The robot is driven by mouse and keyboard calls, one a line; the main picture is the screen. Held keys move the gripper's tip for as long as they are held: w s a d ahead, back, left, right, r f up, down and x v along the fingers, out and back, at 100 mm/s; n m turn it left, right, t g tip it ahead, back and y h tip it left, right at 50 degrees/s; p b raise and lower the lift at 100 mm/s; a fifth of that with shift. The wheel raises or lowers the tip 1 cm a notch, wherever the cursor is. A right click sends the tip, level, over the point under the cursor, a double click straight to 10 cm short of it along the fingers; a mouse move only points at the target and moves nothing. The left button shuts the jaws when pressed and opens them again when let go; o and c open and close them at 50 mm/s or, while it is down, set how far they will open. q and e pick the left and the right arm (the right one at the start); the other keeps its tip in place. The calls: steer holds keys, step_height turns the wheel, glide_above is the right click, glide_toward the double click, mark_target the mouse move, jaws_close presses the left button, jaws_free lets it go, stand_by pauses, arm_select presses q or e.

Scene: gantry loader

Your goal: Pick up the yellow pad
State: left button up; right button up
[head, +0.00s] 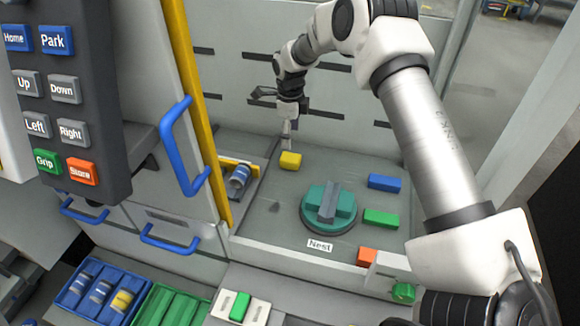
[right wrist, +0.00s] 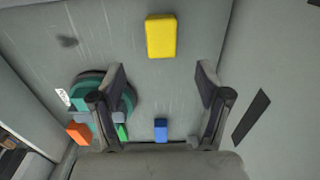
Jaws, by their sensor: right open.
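The yellow pad (head: 290,160) lies on the grey floor of the loader bay, behind and left of the round teal fixture. In the right wrist view the yellow pad (right wrist: 161,36) is ahead of the fingertips, roughly centred between them and clear of both. My right gripper (head: 287,132) points down just above the pad in the head view. In the right wrist view its two fingers (right wrist: 161,78) are wide apart with nothing between them. My left gripper is not in view.
The teal fixture (head: 318,217), a blue pad (head: 384,182), a green pad (head: 381,218) and an orange block (head: 366,256) stand to the right. A yellow post (head: 197,120) and blue door handle (head: 178,150) are at left. A grey cylinder part (head: 238,180) sits beside the post.

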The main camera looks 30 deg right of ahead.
mark_target(290, 157)
step_height(290, 157, down, 2)
steer(key=shift+b, duration=0.45)
steer(key=shift+f, duration=0.3)
step_height(290, 157, down, 7)
steer(key=p, duration=0.2)
steer(key=shift+p, duration=0.4)
steer(key=shift+w+d+f, duration=0.1)
steer(key=shift+w+f, duration=0.05)
steer(key=shift+f, duration=0.1)
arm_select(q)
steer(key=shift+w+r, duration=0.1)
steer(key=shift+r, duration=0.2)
arm_select(e)
steer(key=shift+r, duration=0.1)
steer(key=c, duration=1.1)
steer(key=shift+r, duration=0.1)
